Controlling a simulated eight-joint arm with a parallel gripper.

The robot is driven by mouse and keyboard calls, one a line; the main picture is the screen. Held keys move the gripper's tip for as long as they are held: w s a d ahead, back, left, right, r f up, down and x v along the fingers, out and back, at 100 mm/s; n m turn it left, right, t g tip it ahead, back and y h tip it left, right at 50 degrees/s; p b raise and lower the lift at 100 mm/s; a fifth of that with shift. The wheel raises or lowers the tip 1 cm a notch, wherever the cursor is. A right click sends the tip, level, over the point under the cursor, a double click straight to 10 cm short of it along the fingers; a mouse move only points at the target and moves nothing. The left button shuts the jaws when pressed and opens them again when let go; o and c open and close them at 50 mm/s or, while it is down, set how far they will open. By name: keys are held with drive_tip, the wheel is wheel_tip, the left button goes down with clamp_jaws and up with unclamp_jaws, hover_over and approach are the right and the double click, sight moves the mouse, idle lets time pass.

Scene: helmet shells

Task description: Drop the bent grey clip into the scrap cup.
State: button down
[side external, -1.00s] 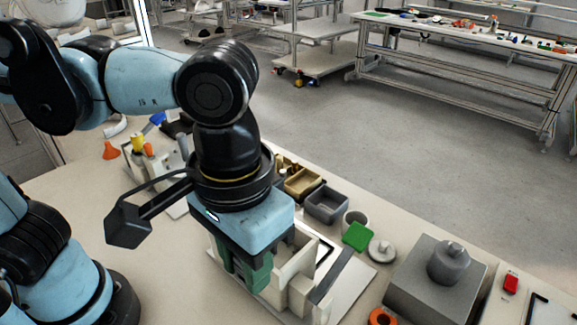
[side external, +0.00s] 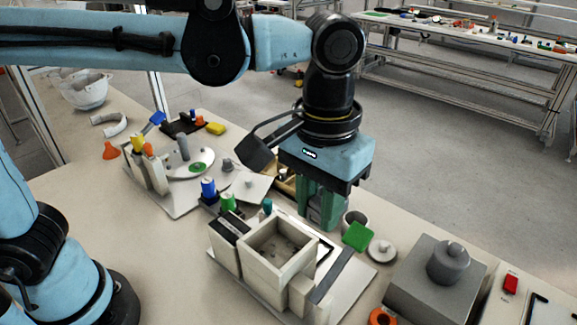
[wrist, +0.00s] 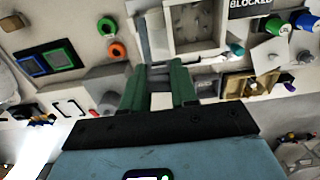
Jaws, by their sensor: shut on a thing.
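The grey tray behind the beige box is hidden by my gripper in the side view.
The open beige box (side external: 278,248) stands on a plate in front of my gripper. A green square (side external: 357,236), a grey disc with a knob (side external: 381,250) and a large grey block (side external: 436,282) lie to the right. Blue and green capped bottles stand to the left.

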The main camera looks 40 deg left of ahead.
drive_tip(key=w+a+f, duration=0.3)
drive_tip(key=w+a, duration=0.2)
drive_tip(key=w, duration=0.5)
drive_tip(key=w+a+f, duration=0.4)
drive_tip(key=w, duration=0.5)
drive_tip(key=shift+f, duration=2.3)
drive_tip(key=c, duration=0.8)
unclamp_jaws()
wheel_tip(320, 180, up, 12)
drive_tip(key=shift+r, duration=0.1)
